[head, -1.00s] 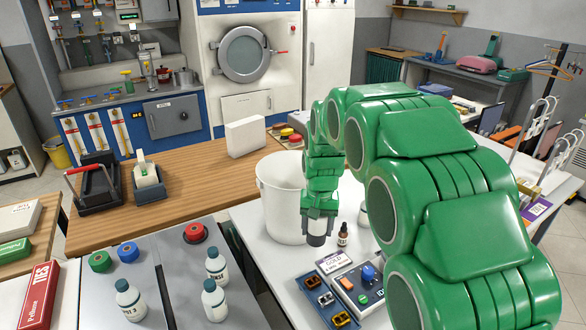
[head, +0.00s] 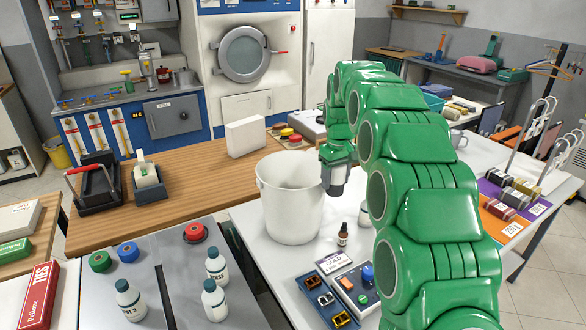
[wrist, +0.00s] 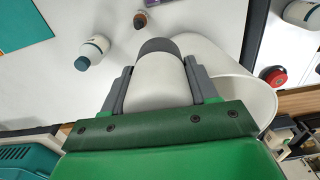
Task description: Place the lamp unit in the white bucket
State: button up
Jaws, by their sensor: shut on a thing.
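The lamp unit (wrist: 157,80), a white cylinder with a dark grey end, is held between the two grey fingers of my gripper (wrist: 160,88). In the head view my gripper (head: 337,178) points down, shut on the lamp unit (head: 336,188), at the right side of the white bucket (head: 290,215). The bucket stands upright on the white table, and its open top faces up. In the wrist view the bucket (wrist: 262,103) lies behind and to the right of the lamp unit, partly hidden by it and my gripper. Whether the lamp unit touches the bucket's rim cannot be told.
A small brown bottle (head: 342,234) stands just right of the bucket. A control box (head: 360,283) and a tray with small clips (head: 324,298) lie in front. A white block (head: 245,137) stands on the wooden counter behind. Bottles stand on the grey table at left.

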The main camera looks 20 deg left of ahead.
jog(key=w+d+r+n, duration=0.2)
jog(key=w+d, duration=0.1)
jog(key=a+r+n, duration=0.2)
jog(key=a+n, duration=0.2)
jog(key=a, duration=0.3)
jog(key=a+f+n, duration=0.9)
jog(key=a+n, duration=0.3)
jog(key=a, duration=0.2)
jog(key=f, duration=1.6)
jog(key=shift+s+d+f, duration=0.2)
jog(key=shift+s+f, duration=0.15)
jog(key=shift+s, duration=0.05)
jog(key=o, duration=1.2)
jog(key=shift+f, duration=0.1)
notch_tip(320, 180, up, 12)
jog(key=shift+r, duration=0.15)
